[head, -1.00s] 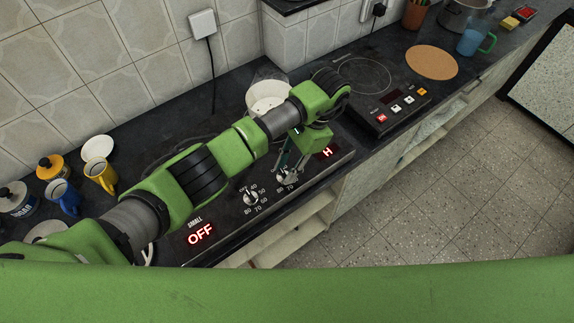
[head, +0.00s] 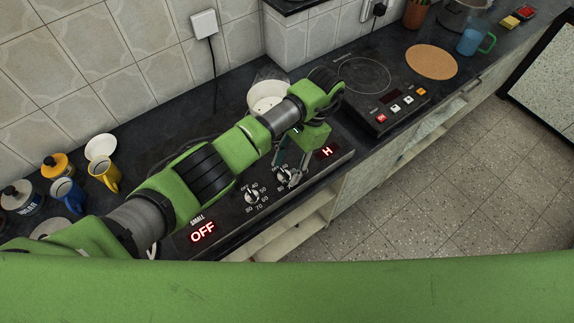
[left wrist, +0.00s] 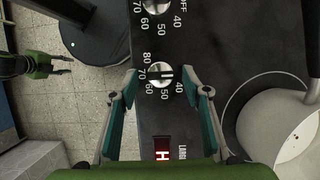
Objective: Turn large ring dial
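The large ring dial (head: 284,175) is a silver knob on the black cooktop's front panel, beside a lit red "H" display (head: 327,152). In the left wrist view the dial (left wrist: 160,73) lies between the fingertips of my left gripper (left wrist: 160,76). The fingers stand apart with a gap on each side of the knob. In the head view my left gripper (head: 289,172) is over the dial and partly hides it. My right gripper (left wrist: 58,65) shows at the left edge of the wrist view, fingers parted and empty, away from the panel.
The small ring dial (head: 252,195) is to the left on the same panel, with a red "OFF" display (head: 203,232). A white pot (head: 267,95) stands behind my left gripper. A second hob (head: 382,95) is to the right. Mugs (head: 105,175) stand at far left.

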